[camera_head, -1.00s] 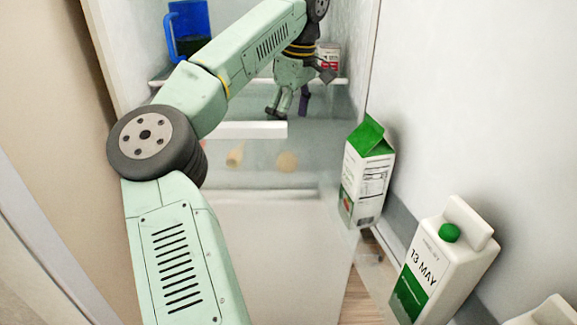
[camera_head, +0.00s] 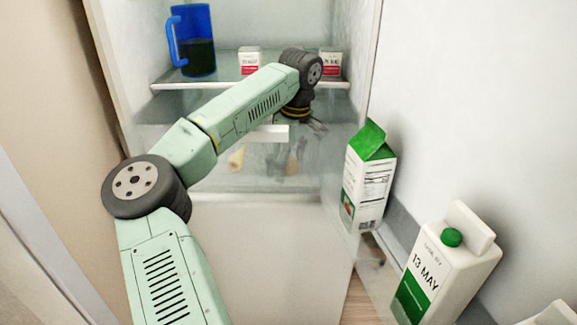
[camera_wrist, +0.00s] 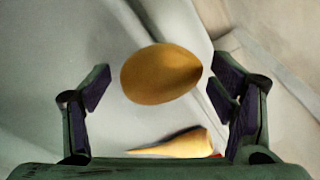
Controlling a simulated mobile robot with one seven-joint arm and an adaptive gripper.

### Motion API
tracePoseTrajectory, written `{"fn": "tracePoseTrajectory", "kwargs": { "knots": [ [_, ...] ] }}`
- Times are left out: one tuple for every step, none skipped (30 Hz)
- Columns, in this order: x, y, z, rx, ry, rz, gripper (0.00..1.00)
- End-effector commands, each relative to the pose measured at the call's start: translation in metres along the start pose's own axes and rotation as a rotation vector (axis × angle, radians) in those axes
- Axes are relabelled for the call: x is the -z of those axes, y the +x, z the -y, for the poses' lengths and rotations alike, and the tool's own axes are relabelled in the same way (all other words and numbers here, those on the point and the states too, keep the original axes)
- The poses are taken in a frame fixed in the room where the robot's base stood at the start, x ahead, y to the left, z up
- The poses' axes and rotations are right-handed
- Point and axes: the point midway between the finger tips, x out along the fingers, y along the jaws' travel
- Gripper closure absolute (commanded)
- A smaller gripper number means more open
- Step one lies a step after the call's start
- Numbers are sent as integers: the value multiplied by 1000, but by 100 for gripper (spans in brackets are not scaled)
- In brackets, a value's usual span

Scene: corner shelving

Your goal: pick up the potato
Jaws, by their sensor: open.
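The potato (camera_wrist: 160,73) is a yellow-brown oval in the upper middle of the wrist view. In the head view the potato (camera_head: 292,164) shows faintly behind the clear drawer front. My gripper (camera_wrist: 162,92) is open, with one dark finger on each side of the wrist view. The potato appears between and slightly beyond the fingertips, with gaps at both sides. In the head view my gripper (camera_head: 300,148) is inside the drawer space above the potato, mostly hidden by my wrist and the drawer front.
A tapered, parsnip-like vegetable (camera_wrist: 180,145) lies close to the potato, near my gripper's palm. The clear drawer front (camera_head: 255,180) and a white handle (camera_head: 268,133) stand before them. The shelf (camera_head: 235,85) above holds a blue jug (camera_head: 192,40) and small cartons. Milk cartons (camera_head: 368,175) stand at right.

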Motion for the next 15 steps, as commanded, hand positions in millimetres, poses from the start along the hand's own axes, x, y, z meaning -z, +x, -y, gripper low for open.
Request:
{"fn": "tracePoseTrajectory", "kwargs": {
  "knots": [
    [0, 0, 0, -1, 0, -1, 22],
    [0, 0, 0, 0, 0, -1, 22],
    [0, 0, 0, 0, 0, -1, 22],
    [0, -1, 0, 0, 0, -1, 24],
    [0, -1, 0, 0, 0, -1, 26],
    [0, -1, 0, 0, 0, -1, 29],
    [0, -1, 0, 0, 0, -1, 31],
    [0, -1, 0, 0, 0, -1, 33],
    [0, -1, 0, 0, 0, -1, 36],
    [0, -1, 0, 0, 0, -1, 38],
    [0, -1, 0, 0, 0, -1, 40],
    [0, -1, 0, 0, 0, -1, 42],
    [0, -1, 0, 0, 0, -1, 44],
    [0, -1, 0, 0, 0, -1, 46],
    [0, -1, 0, 0, 0, -1, 49]
  ]
}}
